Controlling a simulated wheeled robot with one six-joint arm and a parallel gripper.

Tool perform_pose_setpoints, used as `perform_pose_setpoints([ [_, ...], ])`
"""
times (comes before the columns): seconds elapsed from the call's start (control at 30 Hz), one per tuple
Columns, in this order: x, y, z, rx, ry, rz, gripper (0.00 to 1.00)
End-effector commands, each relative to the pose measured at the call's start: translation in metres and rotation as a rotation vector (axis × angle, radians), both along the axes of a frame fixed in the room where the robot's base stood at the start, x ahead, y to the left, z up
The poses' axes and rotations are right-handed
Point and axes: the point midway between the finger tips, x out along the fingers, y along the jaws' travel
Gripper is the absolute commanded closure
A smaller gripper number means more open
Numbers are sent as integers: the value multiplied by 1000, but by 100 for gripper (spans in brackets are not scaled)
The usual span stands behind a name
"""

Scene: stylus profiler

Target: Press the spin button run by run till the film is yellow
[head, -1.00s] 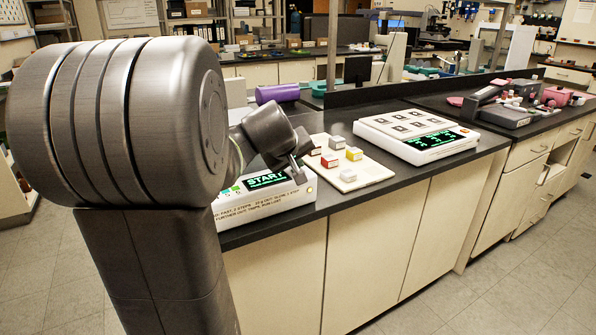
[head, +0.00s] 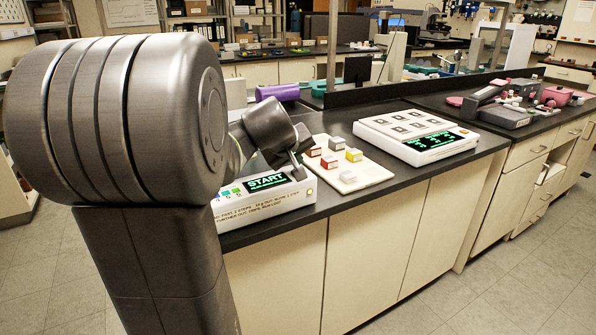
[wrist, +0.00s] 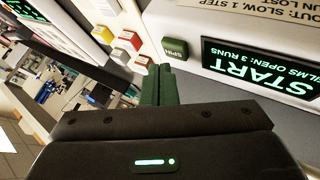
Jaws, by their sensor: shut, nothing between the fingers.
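The white spinner unit (head: 265,203) stands at the bench's front edge with a dark screen (head: 268,181) reading START. In the wrist view the screen (wrist: 262,66) reads START and FILMS OPEN: 3 RUNS. The green spin button (wrist: 174,48), labelled SPIN, sits beside the screen. My gripper (wrist: 162,70) is shut and empty, its fingertips close to the button; I cannot tell whether they touch it. In the head view my gripper (head: 297,171) is over the unit's right end, and the button is not clearly visible there. I cannot make out the film.
A white board (head: 350,180) with red, yellow and grey blocks lies right of the unit. Farther right stands a white instrument (head: 420,137) with a green-lit display. A purple roll (head: 278,92) lies behind my arm. Bare dark bench top separates these.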

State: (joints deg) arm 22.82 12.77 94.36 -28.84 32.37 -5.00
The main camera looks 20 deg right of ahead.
Motion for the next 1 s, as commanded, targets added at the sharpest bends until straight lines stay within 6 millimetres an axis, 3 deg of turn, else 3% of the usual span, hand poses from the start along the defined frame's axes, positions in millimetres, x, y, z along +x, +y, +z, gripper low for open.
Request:
perform_pose_setpoints([
  [0.57,0,0,50,0,-1,1,100],
  [1.0,0,0,50,0,0,0,100],
])
